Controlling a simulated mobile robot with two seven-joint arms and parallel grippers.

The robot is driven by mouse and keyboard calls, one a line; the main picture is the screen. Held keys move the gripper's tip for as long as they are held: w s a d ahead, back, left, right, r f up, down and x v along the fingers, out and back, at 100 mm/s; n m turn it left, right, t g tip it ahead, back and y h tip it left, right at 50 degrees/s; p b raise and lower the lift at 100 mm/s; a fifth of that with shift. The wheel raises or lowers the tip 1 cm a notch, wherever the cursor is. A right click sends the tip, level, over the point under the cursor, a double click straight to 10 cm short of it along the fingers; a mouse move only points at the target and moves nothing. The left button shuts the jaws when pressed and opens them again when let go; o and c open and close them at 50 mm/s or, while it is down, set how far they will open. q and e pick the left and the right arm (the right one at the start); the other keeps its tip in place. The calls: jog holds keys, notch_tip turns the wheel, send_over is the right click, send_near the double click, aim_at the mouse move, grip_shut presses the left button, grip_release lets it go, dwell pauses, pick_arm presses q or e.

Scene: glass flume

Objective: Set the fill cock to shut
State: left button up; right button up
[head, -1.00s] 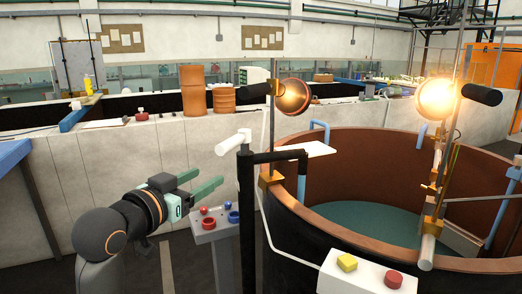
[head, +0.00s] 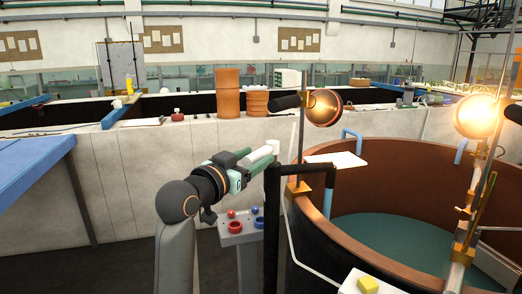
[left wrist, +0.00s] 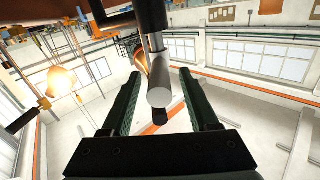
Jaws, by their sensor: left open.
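The cock is a black standing pipe (head: 272,215) beside the copper-coloured tank, with a white bar handle (head: 268,148) at its top. I take this to be the fill cock, though no label can be read. My left gripper (head: 262,158) is at the white handle with its green fingers spread. In the left wrist view the round end of the white handle (left wrist: 160,96) lies between the two open fingers (left wrist: 160,108), with a gap on each side. The handle's far end is partly hidden by the gripper in the head view. My right gripper is not in view.
A grey panel (head: 238,238) with red and blue knobs stands just below my left gripper. The copper tank (head: 385,160) holds greenish water on the right. A lamp (head: 322,107) on a rod stands close by the pipe. A blue-topped bench (head: 30,170) is at left.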

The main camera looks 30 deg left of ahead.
aim_at(261, 153)
pick_arm(q)
jog(key=shift+w, duration=1.5)
grip_shut()
dwell(0.4)
